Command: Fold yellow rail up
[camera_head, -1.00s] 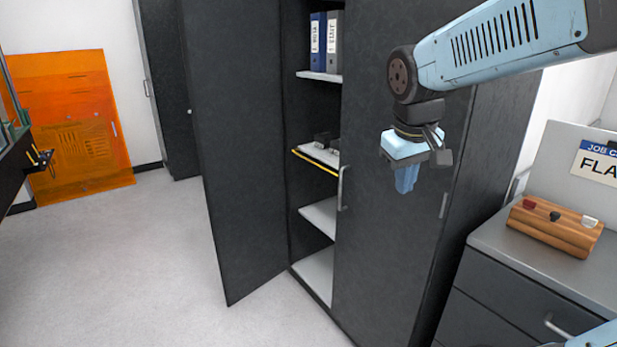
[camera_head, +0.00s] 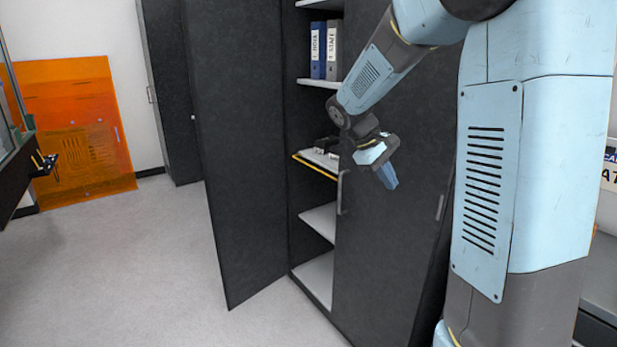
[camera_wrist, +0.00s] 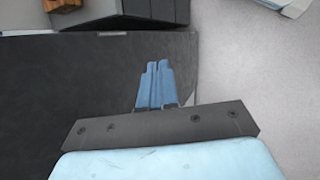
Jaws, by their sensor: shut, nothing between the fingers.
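The yellow rail (camera_head: 315,166) runs along the front edge of a middle shelf (camera_head: 322,158) inside the dark cabinet, in the head view. Its right end is hidden by the closed right door. My gripper (camera_head: 389,180) is in front of that right door, to the right of the rail and apart from it. The blue fingers point down and to the right. In the wrist view my gripper (camera_wrist: 157,72) shows its two blue fingers together, with nothing between them. The rail does not show in the wrist view.
The cabinet's left door (camera_head: 240,160) stands open into the room. The right door (camera_head: 385,240) is closed, with a handle (camera_head: 342,192) near its left edge. Dark small items sit on the rail's shelf, and binders (camera_head: 325,48) stand above. The floor at left is clear.

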